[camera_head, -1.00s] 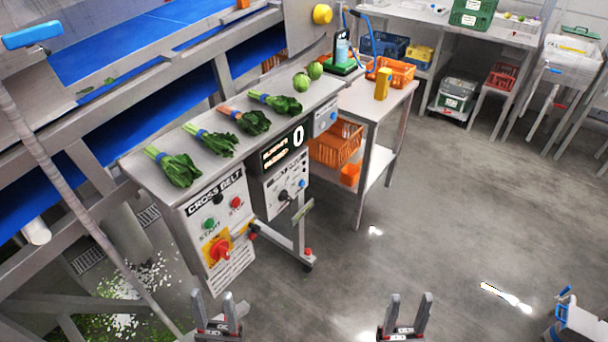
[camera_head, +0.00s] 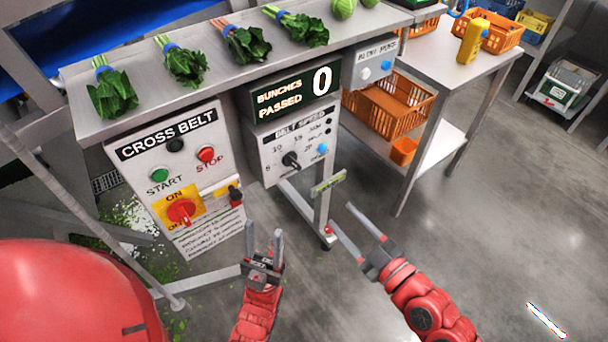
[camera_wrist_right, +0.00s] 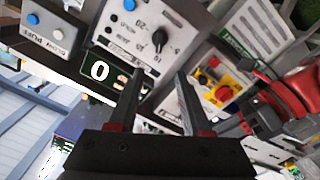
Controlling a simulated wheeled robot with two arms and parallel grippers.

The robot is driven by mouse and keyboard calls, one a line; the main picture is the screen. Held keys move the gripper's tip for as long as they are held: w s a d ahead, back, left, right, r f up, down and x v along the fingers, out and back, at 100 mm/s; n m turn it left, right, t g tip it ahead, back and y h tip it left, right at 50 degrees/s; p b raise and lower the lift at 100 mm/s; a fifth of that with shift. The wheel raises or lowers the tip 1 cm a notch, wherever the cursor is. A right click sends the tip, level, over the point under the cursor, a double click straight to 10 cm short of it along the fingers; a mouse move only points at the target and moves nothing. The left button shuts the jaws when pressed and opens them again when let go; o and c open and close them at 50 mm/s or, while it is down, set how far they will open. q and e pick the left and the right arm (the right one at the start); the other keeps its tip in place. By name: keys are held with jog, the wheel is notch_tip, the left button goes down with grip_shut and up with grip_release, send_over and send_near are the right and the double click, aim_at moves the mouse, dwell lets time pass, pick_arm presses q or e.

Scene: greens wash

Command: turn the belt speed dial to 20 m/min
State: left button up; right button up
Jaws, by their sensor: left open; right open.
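The belt speed dial (camera_head: 291,160) is a black knob on the white "BELT SPEED" panel (camera_head: 270,150), with numbers around it and a blue button (camera_head: 323,149) at its right. Its exact setting is too small to read surely. The dial also shows in the right wrist view (camera_wrist_right: 159,38), beyond the fingers. My left gripper (camera_head: 264,240) is open and empty, below and in front of the panel. My right gripper (camera_head: 362,228) is open and empty, to the lower right of the panel; its fingers (camera_wrist_right: 155,100) point toward the panel. Neither gripper touches the dial.
The "CROSS BELT" box (camera_head: 178,165) stands left of the panel, with green, red and rotary switches. Above are a counter display (camera_head: 295,92) reading 0 and a steel shelf (camera_head: 215,85) with green bunches. A side table (camera_head: 455,75) stands right.

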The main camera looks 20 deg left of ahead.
jog(key=shift+p+x, duration=1.15)
jog(key=shift+x, duration=0.2)
jog(key=p, duration=0.4)
send_near(296, 166)
jog(key=x, duration=0.7)
jog(key=shift+w+a+p, duration=0.15)
jog(key=shift+a+p, duration=0.2)
jog(key=shift+p, duration=0.05)
jog(key=shift+w+a, duration=0.35)
jog(key=shift+a, duration=0.1)
grip_shut()
